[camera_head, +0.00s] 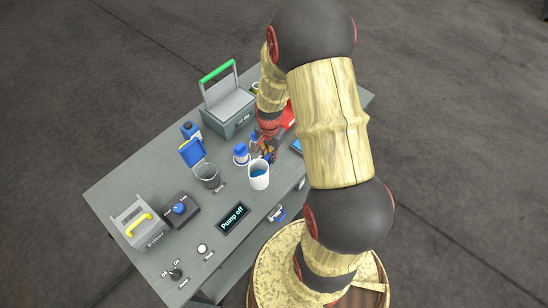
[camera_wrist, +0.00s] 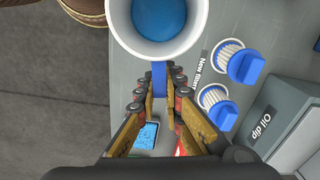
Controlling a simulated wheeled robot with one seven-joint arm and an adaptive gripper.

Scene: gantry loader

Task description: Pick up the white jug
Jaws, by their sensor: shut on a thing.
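The white jug (camera_head: 259,179) has blue inside and stands out near the front edge of the grey bench in the head view. In the wrist view its round white rim (camera_wrist: 199,28) is at the top, with a blue handle (camera_wrist: 159,76) below it. My gripper (camera_wrist: 160,84) is shut on this handle. In the head view my gripper (camera_head: 264,150) is just behind the jug and partly hidden by my arm. The jug looks upright. I cannot tell whether its base touches the bench.

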